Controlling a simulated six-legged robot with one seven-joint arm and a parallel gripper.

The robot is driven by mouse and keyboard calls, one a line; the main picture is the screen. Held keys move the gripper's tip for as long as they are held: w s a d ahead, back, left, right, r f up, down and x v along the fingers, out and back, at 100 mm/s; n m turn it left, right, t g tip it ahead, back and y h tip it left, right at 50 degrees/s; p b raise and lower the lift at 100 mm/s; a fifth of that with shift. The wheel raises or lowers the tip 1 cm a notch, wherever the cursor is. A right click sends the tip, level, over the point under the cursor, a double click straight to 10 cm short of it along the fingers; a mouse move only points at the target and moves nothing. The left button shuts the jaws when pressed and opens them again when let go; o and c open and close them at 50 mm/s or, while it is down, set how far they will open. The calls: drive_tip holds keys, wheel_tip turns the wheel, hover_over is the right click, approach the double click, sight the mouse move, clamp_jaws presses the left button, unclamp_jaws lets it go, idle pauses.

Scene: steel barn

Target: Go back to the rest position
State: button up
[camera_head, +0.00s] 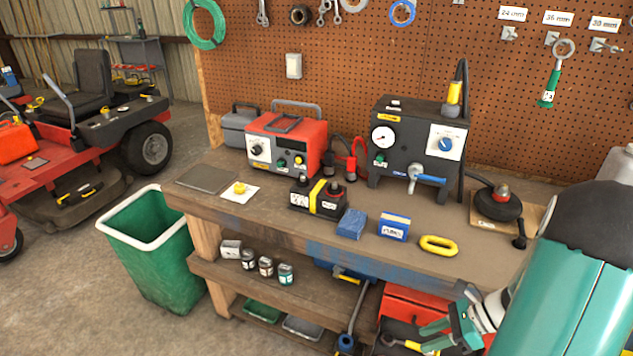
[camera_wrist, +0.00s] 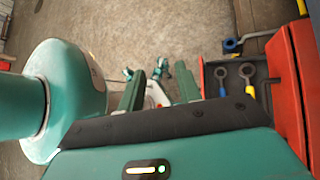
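My gripper (camera_head: 428,335) is at the lower right of the head view, in front of the bench and below the level of its top. My teal arm reaches down to it from the right edge. In the wrist view the two teal fingers of my gripper (camera_wrist: 158,88) stand apart with nothing held between them. Concrete floor shows beyond them. A red tool chest (camera_head: 410,303) is close to the gripper; its open drawer (camera_wrist: 210,76) with wrenches lies just right of the fingers in the wrist view.
The wooden workbench (camera_head: 280,222) carries a red power unit (camera_head: 290,145), a dark gauge unit (camera_head: 412,150), a battery (camera_head: 318,197) and a yellow link (camera_head: 438,246). A green bin (camera_head: 150,255) stands at its left end. A red mower (camera_head: 90,120) is farther left. Floor between them is clear.

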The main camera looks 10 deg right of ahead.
drive_tip(key=s+a+r+n+t+h, duration=0.1)
drive_tip(key=s+a+r+n+h, duration=0.1)
drive_tip(key=a+r+n+h, duration=0.3)
drive_tip(key=s+a+r+n+t+h, duration=0.2)
drive_tip(key=a+r+n+h, duration=0.2)
drive_tip(key=a+r+n, duration=0.9)
wheel_tip(320, 180, up, 7)
drive_tip(key=n, duration=0.6)
drive_tip(key=shift+s+a+r+h, duration=0.2)
drive_tip(key=shift+s+h, duration=0.1)
drive_tip(key=shift+h, duration=0.1)
drive_tip(key=shift+d, duration=0.1)
idle(1.1)
